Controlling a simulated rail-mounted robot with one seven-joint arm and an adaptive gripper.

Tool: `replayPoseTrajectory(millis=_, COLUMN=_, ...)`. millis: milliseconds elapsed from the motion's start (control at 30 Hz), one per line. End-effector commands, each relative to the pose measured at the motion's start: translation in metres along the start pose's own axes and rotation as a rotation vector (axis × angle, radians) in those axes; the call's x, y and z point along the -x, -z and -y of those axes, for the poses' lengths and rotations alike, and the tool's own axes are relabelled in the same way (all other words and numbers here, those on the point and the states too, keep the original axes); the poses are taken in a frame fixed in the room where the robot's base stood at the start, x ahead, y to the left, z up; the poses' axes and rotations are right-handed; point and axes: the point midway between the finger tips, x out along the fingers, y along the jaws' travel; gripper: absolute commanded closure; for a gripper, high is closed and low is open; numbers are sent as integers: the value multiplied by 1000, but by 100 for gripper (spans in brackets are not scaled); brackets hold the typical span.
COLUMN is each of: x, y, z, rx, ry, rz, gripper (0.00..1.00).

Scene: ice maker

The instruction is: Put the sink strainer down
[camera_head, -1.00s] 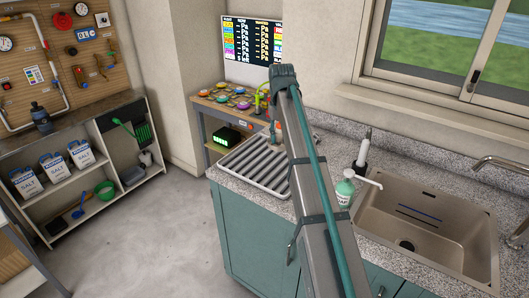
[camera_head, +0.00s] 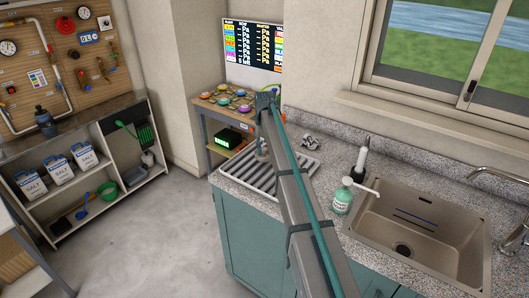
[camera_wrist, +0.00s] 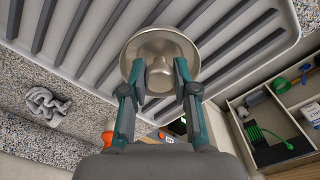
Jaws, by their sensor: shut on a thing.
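The sink strainer (camera_wrist: 158,44) is a round, shiny metal disc with a raised knob in its middle. In the wrist view my gripper (camera_wrist: 160,82) is shut on that knob, one teal-and-grey finger on each side. The strainer is over the ribbed grey drainboard (camera_wrist: 90,30); I cannot tell whether it touches the ribs. In the head view the drainboard (camera_head: 284,181) lies on the counter left of the sink.
The sink basin (camera_head: 420,222) is at right. A soap bottle (camera_head: 342,200) stands between it and my arm. A crumpled grey object (camera_head: 311,141) lies on the counter behind the drainboard. A low table with coloured discs (camera_head: 226,101) stands beyond. Floor at left is clear.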

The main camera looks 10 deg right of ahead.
Motion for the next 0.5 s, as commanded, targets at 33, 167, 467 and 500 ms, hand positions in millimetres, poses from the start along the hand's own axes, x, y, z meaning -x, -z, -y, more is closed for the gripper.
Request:
replayPoseTrajectory(millis=33, x=-7, y=-2, z=0, rx=0, ry=0, rz=3, gripper=100)
replayPoseTrajectory(millis=167, x=-20, y=-2, z=0, rx=0, ry=0, rz=1, gripper=100)
replayPoseTrajectory(millis=467, x=-22, y=-1, z=0, rx=0, ry=0, rz=1, gripper=100)
replayPoseTrajectory(millis=500, x=-24, y=-2, z=0, rx=0, ry=0, rz=1, gripper=100)
